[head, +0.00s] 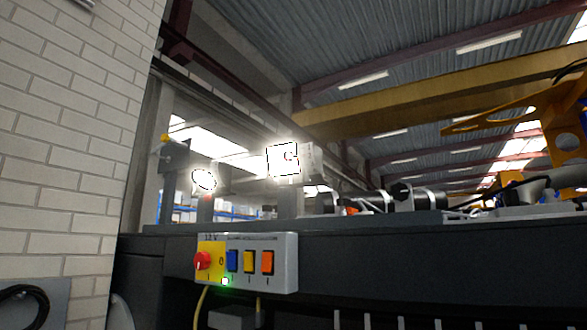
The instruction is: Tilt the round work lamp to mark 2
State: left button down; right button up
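The round work lamp (204,180) is lit and stands on a post at the left of the chassis top in the head view. A dark bracket or plate with a yellow piece (165,138) stands just left of it. The tilt marks are too small to read. A square lamp (283,159), also lit, stands to its right on its own post. Neither of my grippers shows in the head view.
A grey switch box (284,281) with a red rotary knob (203,261) and blue, yellow and orange rockers hangs on the dark chassis front (400,262). Cylindrical parts (425,199) lie right. A white brick wall (62,150) bounds the left.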

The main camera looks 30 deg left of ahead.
aim_at(201, 174)
jog(key=u, duration=0.2)
jog(key=k, duration=0.95)
jog(key=u, duration=1.6)
jog(key=i, duration=0.5)
